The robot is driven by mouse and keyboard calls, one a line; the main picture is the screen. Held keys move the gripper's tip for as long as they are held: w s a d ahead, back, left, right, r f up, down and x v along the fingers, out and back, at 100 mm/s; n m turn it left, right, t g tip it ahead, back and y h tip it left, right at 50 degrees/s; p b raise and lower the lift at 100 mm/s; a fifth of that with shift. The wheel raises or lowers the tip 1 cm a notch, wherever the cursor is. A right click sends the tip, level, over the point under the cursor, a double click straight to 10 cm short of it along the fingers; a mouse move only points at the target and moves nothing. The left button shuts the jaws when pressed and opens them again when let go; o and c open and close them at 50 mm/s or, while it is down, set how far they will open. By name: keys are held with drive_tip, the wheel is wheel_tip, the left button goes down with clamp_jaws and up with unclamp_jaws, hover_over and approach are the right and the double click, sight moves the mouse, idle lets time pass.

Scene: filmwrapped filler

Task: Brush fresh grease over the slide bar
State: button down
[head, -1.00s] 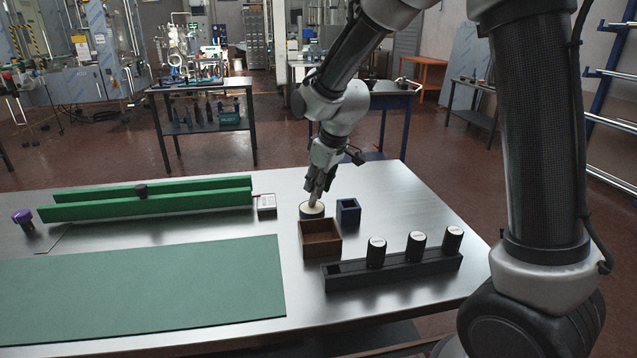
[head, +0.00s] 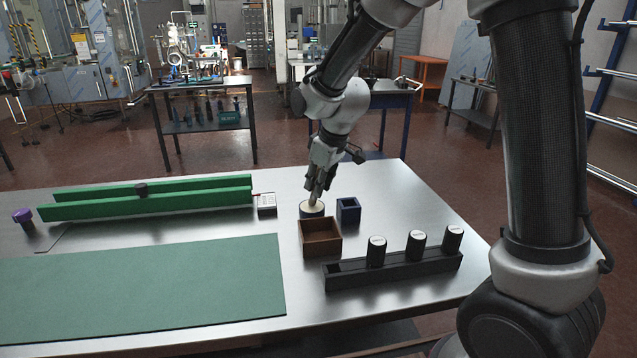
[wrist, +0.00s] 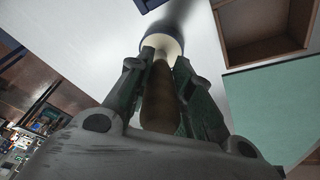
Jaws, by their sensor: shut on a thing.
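My gripper (head: 318,190) is over a round dark pot (head: 312,213) with a cream-coloured top, near the middle of the steel table. In the wrist view its fingers (wrist: 160,62) are closed around a brown handle (wrist: 159,100), which looks like the brush. The handle points down into the pot, whose pale inside (wrist: 161,43) shows past the fingertips. The brush's bristles are hidden, and I cannot tell how deep they sit. I cannot make out the slide bar for certain.
A brown open box (head: 320,240) and a small blue box (head: 348,210) stand close to the pot. A black rack (head: 395,270) holds black cylinders at front right. A green mat (head: 140,290) covers the front left.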

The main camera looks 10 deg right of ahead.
drive_tip(key=shift+r, duration=3.4)
